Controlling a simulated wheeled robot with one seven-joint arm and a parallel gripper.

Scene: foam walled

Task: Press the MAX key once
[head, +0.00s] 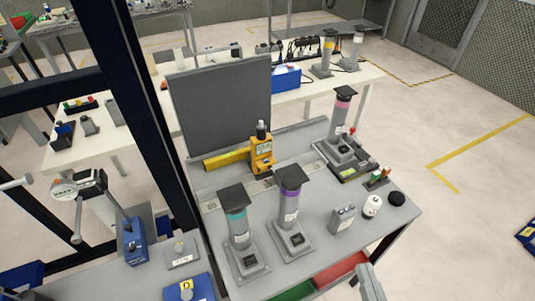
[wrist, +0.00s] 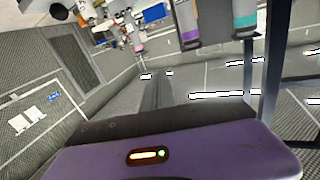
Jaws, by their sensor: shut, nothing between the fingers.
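No key marked MAX can be read in either view. In the head view a yellow handheld device (head: 261,155) with a small dark display stands on the grey workbench (head: 330,250), in front of a dark upright panel. A small grey box (head: 342,217) with buttons or knobs sits near the bench's front right; its labels are too small to read. My gripper (wrist: 163,74) shows in the wrist view as dark fingers shut together, with nothing held. It is apart from the bench items, which appear at the top of that view.
A teal-banded column (head: 237,223) and a purple-banded column (head: 291,205) stand at the bench's front left. A pink-banded column (head: 341,118) stands at the back right. A white bottle (head: 372,204) and a black dome (head: 396,199) sit by the right edge.

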